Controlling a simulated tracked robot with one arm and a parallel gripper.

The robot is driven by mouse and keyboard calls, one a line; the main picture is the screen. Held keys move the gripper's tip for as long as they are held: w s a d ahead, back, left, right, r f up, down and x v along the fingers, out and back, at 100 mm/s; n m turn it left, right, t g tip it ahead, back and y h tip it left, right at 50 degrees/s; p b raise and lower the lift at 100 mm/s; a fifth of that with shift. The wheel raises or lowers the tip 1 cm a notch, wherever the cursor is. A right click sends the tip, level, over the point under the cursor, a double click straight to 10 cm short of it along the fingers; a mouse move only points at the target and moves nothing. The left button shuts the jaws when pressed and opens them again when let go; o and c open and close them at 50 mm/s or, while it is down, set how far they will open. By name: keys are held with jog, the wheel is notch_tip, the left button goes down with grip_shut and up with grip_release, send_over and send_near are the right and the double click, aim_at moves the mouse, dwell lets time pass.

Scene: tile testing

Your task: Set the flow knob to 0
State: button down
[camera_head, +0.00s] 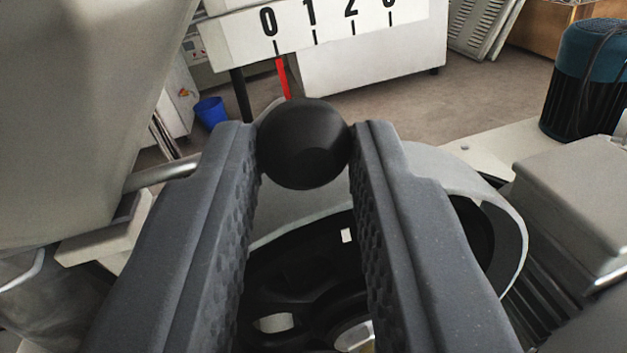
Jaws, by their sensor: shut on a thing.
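The flow knob (304,143) is a round black ball in the upper middle of the head camera view. My gripper (305,140) is shut on it, with one dark ridged finger touching each side. A white scale plate (330,28) with the numbers 0, 1, 2 and a cut-off 3 stands above and beyond the knob. A red pointer (283,78) rises behind the knob, and its tip is just below and slightly right of the 0 mark. The lower part of the pointer is hidden behind the knob.
A grey ring-shaped housing (512,222) with a dark wheel (285,270) inside lies below and behind the fingers. A grey machine block (575,200) is at right, near a blue-black motor (590,85). A large grey panel (75,110) fills the left. A blue bucket (211,112) stands on the floor.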

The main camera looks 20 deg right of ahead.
jog(key=shift+a, duration=0.25)
jog(key=c, duration=1.2)
grip_release()
jog(key=shift+s, duration=0.1)
jog(key=p+v, duration=0.3)
jog(key=v, duration=1)
jog(key=shift+s+a, duration=0.2)
jog(key=shift+s, duration=0.1)
